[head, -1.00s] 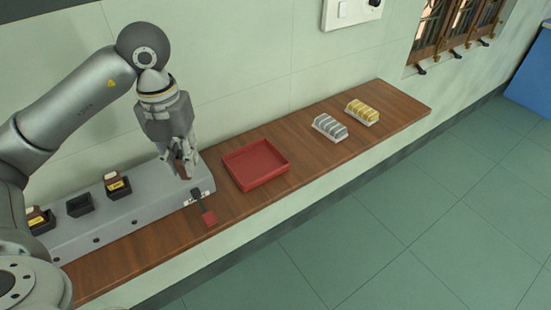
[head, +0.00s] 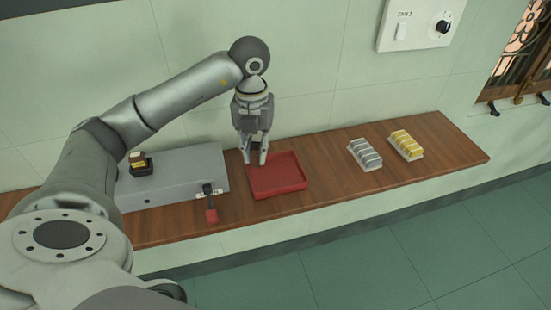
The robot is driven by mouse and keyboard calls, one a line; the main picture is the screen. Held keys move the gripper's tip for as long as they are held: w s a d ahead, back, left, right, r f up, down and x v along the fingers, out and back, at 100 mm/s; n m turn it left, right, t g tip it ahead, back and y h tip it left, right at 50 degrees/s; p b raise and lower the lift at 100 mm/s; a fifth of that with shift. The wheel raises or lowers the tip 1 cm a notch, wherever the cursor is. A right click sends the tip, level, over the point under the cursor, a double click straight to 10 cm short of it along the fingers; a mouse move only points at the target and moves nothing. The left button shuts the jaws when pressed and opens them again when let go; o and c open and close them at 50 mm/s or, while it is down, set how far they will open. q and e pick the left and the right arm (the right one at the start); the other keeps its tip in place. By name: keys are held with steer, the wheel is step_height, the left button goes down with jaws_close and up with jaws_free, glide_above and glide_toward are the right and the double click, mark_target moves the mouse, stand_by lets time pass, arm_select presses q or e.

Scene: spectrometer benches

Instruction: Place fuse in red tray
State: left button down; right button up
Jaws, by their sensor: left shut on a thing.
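The red tray (head: 283,176) lies empty on the wooden bench, right of the grey fuse box. My left gripper (head: 255,160) points down over the tray's left back part. Its fingers are shut on a dark fuse (head: 258,138), which is mostly hidden between them. I cannot tell how far above the tray floor the fingertips are. My right gripper is not in view.
The grey fuse box (head: 185,183) holds another dark fuse with a yellow label (head: 138,160). A grey row of fuses (head: 364,155) and a yellow row (head: 406,146) stand farther right on the bench (head: 452,155).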

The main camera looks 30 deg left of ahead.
arm_select(q)
steer(key=w+f+p, duration=0.1)
steer(key=w+f, duration=0.1)
steer(key=w+d+f, duration=0.1)
steer(key=w+f, duration=0.2)
steer(key=shift+w+d+f+p, duration=0.1)
steer(key=shift+w+f+p, duration=0.15)
steer(key=shift+p, duration=0.1)
steer(key=shift+w+d+f, duration=0.1)
steer(key=shift+w+f, duration=0.25)
steer(key=shift+f, duration=0.15)
step_height(320, 180, down, 2)
steer(key=shift+f+p, duration=0.1)
steer(key=shift+p, duration=0.9)
steer(key=shift+f, duration=0.4)
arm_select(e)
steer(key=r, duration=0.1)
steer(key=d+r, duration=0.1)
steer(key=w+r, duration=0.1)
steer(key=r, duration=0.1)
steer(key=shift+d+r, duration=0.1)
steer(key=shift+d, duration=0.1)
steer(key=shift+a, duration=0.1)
arm_select(q)
steer(key=shift+f, duration=0.1)
steer(key=c, duration=1.3)
jaws_free()
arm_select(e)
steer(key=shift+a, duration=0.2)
